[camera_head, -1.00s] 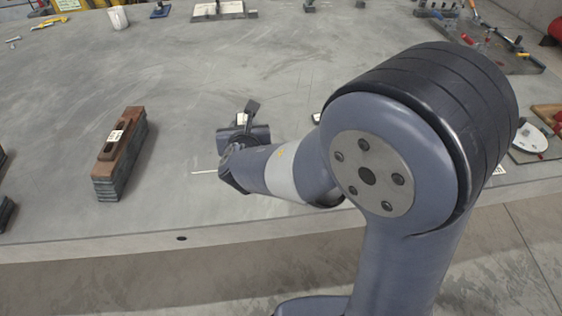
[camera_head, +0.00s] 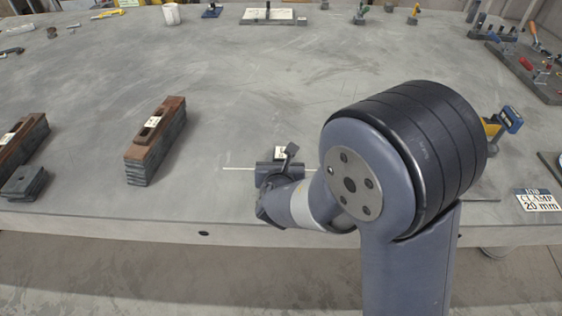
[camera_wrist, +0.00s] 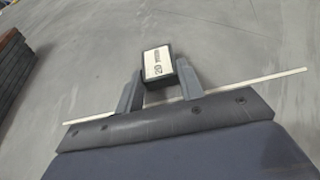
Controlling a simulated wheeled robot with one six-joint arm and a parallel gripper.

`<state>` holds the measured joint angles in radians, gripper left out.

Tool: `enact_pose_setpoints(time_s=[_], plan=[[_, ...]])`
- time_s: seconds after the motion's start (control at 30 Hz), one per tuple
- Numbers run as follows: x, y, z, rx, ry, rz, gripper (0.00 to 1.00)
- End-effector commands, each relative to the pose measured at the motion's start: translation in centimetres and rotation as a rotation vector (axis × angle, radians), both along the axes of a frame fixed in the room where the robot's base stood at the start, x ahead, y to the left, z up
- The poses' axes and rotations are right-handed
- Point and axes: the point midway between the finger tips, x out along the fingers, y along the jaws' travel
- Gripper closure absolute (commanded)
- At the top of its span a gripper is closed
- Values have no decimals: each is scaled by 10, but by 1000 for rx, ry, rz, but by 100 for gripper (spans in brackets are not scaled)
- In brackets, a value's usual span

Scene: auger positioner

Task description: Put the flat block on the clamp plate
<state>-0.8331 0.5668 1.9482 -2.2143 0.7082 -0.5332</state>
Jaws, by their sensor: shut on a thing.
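A sign (camera_head: 537,200) reading "JOB CLAMP 20 mm" lies at the right. I cannot identify the clamp plate; my arm hides part of that side.
A wood-topped stack of dark plates (camera_head: 143,167) stands left of my gripper, with another (camera_head: 14,150) and loose dark plates (camera_head: 24,182) farther left. A yellow and blue device (camera_head: 502,122) stands right of my arm. The table's middle is clear.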

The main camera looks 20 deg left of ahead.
Motion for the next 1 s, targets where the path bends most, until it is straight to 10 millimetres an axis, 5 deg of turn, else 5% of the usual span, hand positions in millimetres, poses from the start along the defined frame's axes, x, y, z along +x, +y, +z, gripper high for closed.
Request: enact_pose_setpoints(time_s=[0.3,0.33,0.6,1.0], plan=[[0,0,-2,1,-3,0,96],[0,0,-3,0,-1,0,63],[0,0,-2,0,-1,0,42],[-6,-1,5,0,-1,2,42]])
